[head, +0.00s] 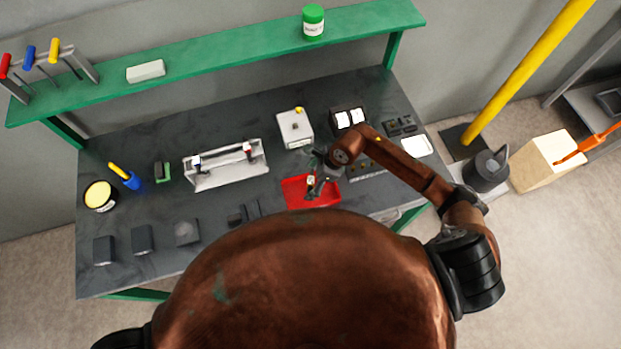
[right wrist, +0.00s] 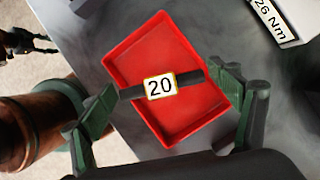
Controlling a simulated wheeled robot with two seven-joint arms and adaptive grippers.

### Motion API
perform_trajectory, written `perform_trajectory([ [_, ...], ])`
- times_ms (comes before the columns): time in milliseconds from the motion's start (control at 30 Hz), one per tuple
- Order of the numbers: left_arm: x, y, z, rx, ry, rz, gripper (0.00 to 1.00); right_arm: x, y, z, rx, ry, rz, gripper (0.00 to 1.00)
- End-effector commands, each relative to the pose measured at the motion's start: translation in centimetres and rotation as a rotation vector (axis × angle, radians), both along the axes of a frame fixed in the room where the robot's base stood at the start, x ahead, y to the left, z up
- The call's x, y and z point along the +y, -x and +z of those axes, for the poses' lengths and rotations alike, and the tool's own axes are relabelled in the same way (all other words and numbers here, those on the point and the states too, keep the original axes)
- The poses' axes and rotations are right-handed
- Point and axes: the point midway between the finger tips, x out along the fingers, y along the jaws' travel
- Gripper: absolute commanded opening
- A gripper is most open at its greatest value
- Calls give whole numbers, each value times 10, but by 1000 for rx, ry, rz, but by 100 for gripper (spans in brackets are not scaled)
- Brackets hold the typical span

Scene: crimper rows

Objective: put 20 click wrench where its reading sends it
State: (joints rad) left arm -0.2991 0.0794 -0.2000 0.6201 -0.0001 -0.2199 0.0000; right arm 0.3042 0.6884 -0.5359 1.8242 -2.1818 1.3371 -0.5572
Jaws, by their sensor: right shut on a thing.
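The click wrench (right wrist: 191,79) is a dark bar with a yellow-edged tag reading 20. In the right wrist view it spans between the green fingers of my right gripper (right wrist: 166,93), which is shut on it. The wrench is over the red tray (right wrist: 182,120); I cannot tell whether it touches the tray. In the head view my right gripper (head: 318,186) is over the same red tray (head: 296,187) and hides part of it. A pale tester box (head: 292,127) stands behind the tray. Its display (right wrist: 272,19) reads 26 Nm in the right wrist view. My left gripper is out of sight.
A white stand (head: 228,175) is left of the tray. A dark box with white panels (head: 346,117) and a white plate (head: 417,146) are to the right. Dark blocks (head: 142,239) line the front left. A green shelf (head: 215,58) runs behind. A yellow pole (head: 528,72) rises right of the bench.

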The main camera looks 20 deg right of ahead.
Motion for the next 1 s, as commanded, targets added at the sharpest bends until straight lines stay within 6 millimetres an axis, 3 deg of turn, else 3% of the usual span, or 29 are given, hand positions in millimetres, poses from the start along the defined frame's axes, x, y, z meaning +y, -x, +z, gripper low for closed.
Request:
perform_trajectory([
  [167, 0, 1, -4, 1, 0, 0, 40, 0, -1, -3, -2, 0, 1, 48],
  [200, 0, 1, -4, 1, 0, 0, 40, 0, 0, -3, 0, 0, 1, 84],
  [433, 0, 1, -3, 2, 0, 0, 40, 0, 0, -2, 0, 0, 0, 100],
  [767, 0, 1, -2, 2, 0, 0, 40, 0, 0, -1, 0, 0, 0, 100],
  [1000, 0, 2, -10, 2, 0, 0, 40, -11, 3, 25, -6, 3, 3, 100],
])
